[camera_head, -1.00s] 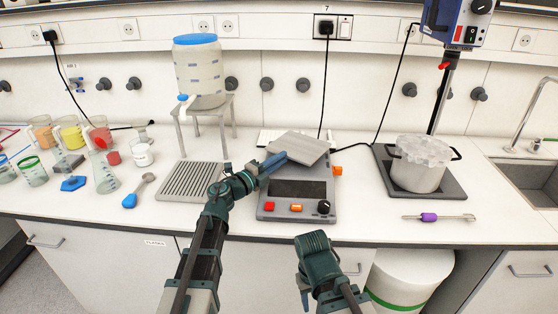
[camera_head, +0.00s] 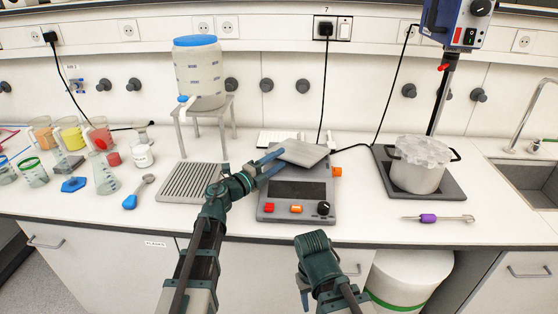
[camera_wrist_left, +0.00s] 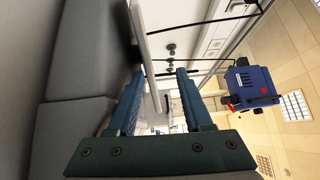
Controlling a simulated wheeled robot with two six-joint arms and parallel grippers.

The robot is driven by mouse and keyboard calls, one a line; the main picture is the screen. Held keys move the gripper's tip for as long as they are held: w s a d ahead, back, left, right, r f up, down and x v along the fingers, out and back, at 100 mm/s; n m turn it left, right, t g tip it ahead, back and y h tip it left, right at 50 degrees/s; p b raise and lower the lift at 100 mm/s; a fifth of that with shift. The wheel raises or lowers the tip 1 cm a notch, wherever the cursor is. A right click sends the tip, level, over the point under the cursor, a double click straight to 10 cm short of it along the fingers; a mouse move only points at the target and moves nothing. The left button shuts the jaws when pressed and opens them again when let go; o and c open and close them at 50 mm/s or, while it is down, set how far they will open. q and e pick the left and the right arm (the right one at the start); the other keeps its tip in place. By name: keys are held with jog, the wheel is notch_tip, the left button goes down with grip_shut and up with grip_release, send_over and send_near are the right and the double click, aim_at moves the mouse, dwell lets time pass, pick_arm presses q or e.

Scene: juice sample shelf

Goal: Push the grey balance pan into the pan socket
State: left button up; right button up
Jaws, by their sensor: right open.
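The grey balance pan (camera_head: 302,152) is a flat square plate over the back of the dark grey balance (camera_head: 287,209). I cannot tell whether it sits level, and the pan socket is hidden. My left gripper (camera_head: 272,164) is open at the pan's left edge, its blue fingers apart. In the left wrist view, a thin plate edge, apparently the pan (camera_wrist_left: 146,50), runs between the spread fingers of the left gripper (camera_wrist_left: 157,100), with gaps beside it. My right gripper (camera_head: 304,290) is open and empty, low in front of the bench.
A slatted grey rack (camera_head: 183,187) lies left of the balance. A pot (camera_head: 417,175) stands on a dark plate to the right, with a purple-handled tool (camera_head: 430,217) in front. A blue-lidded container (camera_head: 199,75) stands on a stand behind. A cable runs behind the balance.

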pick_arm(q)
jog(key=v, duration=1.3)
jog(key=shift+s+b, duration=0.1)
jog(key=shift+b, duration=0.25)
pick_arm(e)
jog(key=shift+f, duration=0.4)
